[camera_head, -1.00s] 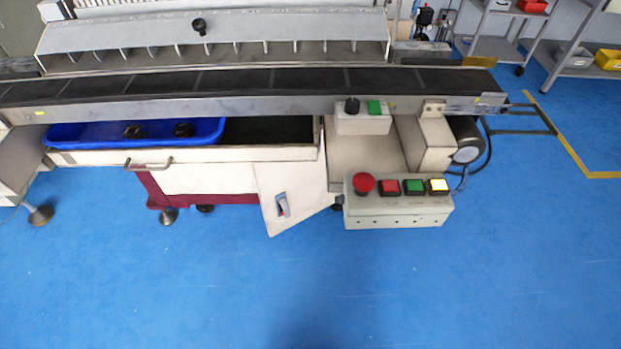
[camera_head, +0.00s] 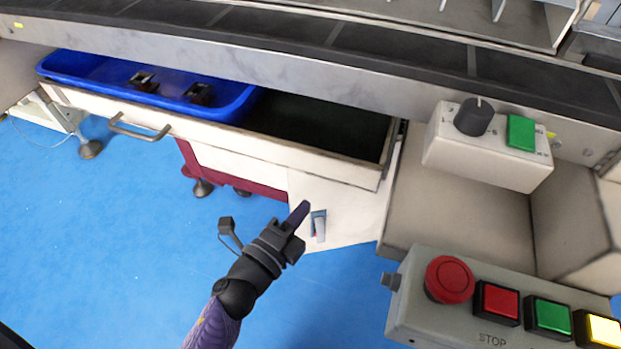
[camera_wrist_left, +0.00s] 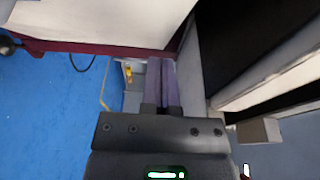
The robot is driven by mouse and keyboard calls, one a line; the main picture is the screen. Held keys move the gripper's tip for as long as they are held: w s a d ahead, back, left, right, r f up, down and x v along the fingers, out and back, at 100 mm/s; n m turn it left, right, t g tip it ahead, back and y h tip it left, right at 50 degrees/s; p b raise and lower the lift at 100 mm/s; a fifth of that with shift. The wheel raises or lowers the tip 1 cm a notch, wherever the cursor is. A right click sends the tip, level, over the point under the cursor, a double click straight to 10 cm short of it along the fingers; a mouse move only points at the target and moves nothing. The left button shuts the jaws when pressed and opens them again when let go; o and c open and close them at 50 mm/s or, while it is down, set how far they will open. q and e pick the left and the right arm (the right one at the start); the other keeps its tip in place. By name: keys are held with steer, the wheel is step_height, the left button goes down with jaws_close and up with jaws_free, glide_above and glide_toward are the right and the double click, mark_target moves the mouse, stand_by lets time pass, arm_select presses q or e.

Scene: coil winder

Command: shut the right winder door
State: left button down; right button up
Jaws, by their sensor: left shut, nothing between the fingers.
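The right winder door (camera_head: 360,205) is a white panel with a small grey-blue handle (camera_head: 318,226). In the head view it hangs below the open drawer (camera_head: 230,148) and stands out from the cabinet, ajar. My left gripper (camera_head: 302,210) comes in from the lower left, its dark purple fingers shut and empty, at the door's left part just beside the handle. I cannot tell whether it touches the door. In the left wrist view the closed fingers (camera_wrist_left: 162,85) point ahead beside a grey upright panel edge (camera_wrist_left: 190,70). My right gripper is out of view.
The drawer holds a blue tray (camera_head: 75,70) with two dark parts. A control box (camera_head: 480,335) with red, green and yellow buttons stands right of the door. A smaller knob box (camera_head: 490,150) sits above it. Blue floor (camera_head: 110,250) is free at left.

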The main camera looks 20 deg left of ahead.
arm_select(q)
steer(key=w, duration=0.4)
steer(key=w+a+b, duration=0.1)
steer(key=w, duration=0.2)
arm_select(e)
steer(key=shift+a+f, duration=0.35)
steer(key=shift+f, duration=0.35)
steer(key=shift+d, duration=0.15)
